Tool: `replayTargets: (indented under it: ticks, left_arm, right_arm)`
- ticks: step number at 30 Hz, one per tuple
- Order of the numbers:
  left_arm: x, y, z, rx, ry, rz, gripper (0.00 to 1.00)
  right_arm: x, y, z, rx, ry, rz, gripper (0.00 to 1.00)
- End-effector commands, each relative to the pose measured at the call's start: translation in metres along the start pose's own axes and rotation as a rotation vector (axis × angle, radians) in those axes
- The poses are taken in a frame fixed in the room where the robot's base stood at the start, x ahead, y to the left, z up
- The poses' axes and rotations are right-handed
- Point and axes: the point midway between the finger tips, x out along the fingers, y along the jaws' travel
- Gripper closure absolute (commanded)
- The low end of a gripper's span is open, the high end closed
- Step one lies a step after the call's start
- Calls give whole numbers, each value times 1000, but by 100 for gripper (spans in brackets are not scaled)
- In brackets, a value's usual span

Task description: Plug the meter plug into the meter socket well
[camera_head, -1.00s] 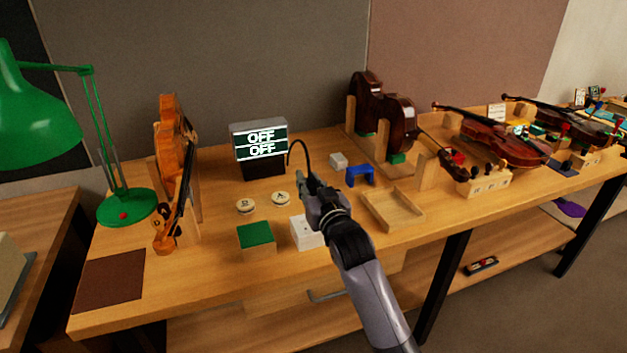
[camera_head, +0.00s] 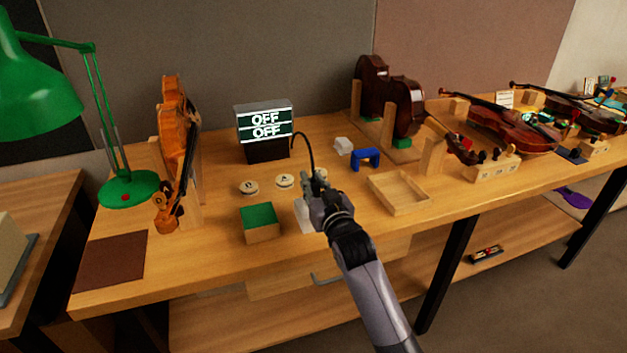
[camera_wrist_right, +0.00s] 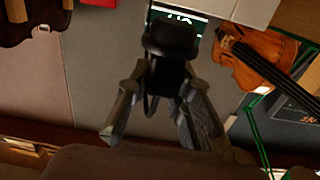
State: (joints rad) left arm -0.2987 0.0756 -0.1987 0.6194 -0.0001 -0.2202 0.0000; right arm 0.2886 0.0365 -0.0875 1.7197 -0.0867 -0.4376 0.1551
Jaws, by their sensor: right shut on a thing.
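My right gripper (camera_head: 314,184) is shut on the meter plug, at the end of the black cable (camera_head: 309,150) from the meter (camera_head: 264,128). The fingers mostly hide the plug in the head view. In the right wrist view, a dark body (camera_wrist_right: 171,42) shows by the fingers (camera_wrist_right: 160,108), with the cable below it. A white block (camera_head: 305,217), apparently the one with the socket well, sits under and just left of the gripper, partly covered by it. The well is hidden. I cannot tell whether plug and block touch. My left gripper is not in view.
A green-topped box (camera_head: 260,223) stands left of the white block. Two round discs (camera_head: 249,187) lie behind it. A shallow wooden tray (camera_head: 399,193) and a blue bracket (camera_head: 366,158) are on the right. A violin (camera_head: 174,145) stands at left.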

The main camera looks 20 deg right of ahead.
Motion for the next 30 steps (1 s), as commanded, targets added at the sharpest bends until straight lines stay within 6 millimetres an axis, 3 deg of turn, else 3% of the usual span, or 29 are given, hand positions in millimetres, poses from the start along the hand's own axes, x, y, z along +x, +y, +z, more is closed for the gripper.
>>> replayTargets:
  ticks: [30]
  left_arm:
    - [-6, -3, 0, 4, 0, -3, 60]
  right_arm:
    - [0, 0, 1, 0, 0, 0, 100]
